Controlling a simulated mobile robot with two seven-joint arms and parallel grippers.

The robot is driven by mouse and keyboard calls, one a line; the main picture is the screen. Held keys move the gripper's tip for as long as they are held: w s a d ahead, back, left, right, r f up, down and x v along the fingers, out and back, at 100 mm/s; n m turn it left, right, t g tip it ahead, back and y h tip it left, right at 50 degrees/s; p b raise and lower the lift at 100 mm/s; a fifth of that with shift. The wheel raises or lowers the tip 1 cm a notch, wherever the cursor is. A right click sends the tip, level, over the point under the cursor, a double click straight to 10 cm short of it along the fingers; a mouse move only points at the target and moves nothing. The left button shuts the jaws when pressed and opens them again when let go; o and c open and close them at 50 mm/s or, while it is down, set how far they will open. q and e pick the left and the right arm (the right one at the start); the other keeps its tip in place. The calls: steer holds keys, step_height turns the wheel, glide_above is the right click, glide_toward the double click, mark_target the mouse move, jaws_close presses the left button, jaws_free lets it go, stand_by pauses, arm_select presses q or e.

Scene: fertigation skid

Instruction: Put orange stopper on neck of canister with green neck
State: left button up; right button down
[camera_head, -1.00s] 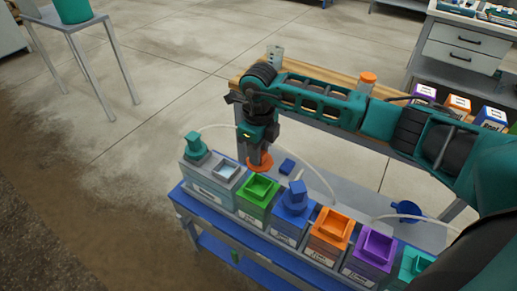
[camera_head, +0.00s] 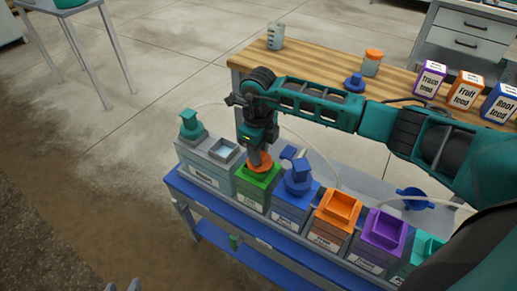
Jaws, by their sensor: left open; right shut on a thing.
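My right gripper (camera_head: 256,150) is shut on the orange stopper (camera_head: 262,166), pointing down over the canister with the green neck (camera_head: 252,197). The stopper is at the square green neck (camera_head: 259,176) and covers its rear part. I cannot tell whether it touches or sits in the neck. My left gripper (camera_head: 124,286) shows only its two grey tips, apart and empty, at the bottom edge, well away from the canisters.
A canister with a blue stopper (camera_head: 298,181) stands right of the green one, then canisters with orange (camera_head: 340,207) and purple (camera_head: 385,232) necks. A grey tank with a teal fitting (camera_head: 191,127) stands left. The wooden bench (camera_head: 310,58) behind holds a beaker, jar and boxes.

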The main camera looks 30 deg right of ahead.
arm_select(q)
steer(key=shift+w+r, duration=0.1)
steer(key=shift+w, duration=0.1)
arm_select(e)
steer(key=shift+f, duration=0.1)
steer(key=c, duration=0.8)
jaws_free()
arm_select(q)
steer(key=shift+a, duration=0.1)
steer(key=shift+s, duration=0.15)
arm_select(e)
steer(key=shift+r, duration=0.25)
arm_select(q)
steer(key=shift+s+a+p, duration=0.15)
steer(key=shift+a+p, duration=0.2)
steer(key=shift+p, duration=0.4)
arm_select(e)
step_height(320, 180, up, 12)
steer(key=shift+r, duration=0.2)
arm_select(q)
steer(key=shift+d+r, duration=0.1)
steer(key=shift+r, duration=0.1)
arm_select(e)
steer(key=shift+a, duration=0.1)
